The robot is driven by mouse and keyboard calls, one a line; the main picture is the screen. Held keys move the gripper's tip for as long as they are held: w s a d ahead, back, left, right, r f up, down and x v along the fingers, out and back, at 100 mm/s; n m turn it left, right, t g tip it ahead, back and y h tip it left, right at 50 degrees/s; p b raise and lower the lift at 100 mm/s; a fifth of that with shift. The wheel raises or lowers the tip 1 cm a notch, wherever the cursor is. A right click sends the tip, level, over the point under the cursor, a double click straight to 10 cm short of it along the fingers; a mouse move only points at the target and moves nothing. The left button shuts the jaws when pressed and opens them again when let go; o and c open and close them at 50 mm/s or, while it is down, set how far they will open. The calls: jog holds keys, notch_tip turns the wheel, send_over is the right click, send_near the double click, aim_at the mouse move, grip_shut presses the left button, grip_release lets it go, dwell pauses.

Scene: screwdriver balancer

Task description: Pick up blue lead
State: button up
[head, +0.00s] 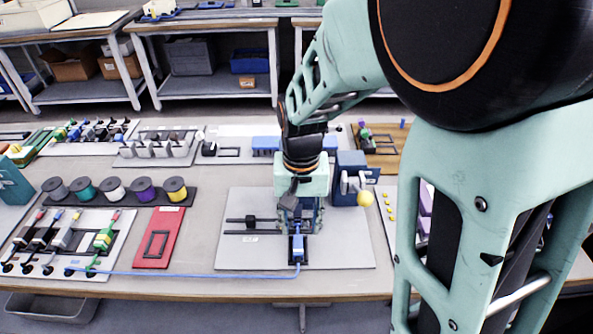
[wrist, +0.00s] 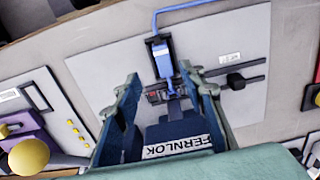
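The blue lead (head: 200,274) runs along the front of the table to a blue plug (head: 298,247) in a dark holder on the grey plate. In the wrist view the lead (wrist: 156,20) rises from the same blue plug (wrist: 162,60). My gripper (head: 299,222) points down over the plate, just behind the plug. In the wrist view my gripper (wrist: 159,76) has its fingers apart, with the plug just beyond the tips. A dark blue block marked FERNLOK (wrist: 182,138) shows between the fingers; I cannot tell whether they touch it.
A dark blue box (head: 349,165) with a yellow knob (head: 366,199) stands right of my gripper. Two black rails (head: 248,226) lie to its left. Further left are a red plate (head: 160,238), a row of spools (head: 114,189) and a board of connectors (head: 62,242). The front right of the plate is clear.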

aim_at(298, 246)
jog(key=f+b, duration=0.1)
jog(key=f, duration=0.7)
jog(key=shift+a+f, duration=0.15)
jog(key=shift+a, duration=0.05)
grip_shut()
jog(key=shift+r, duration=0.2)
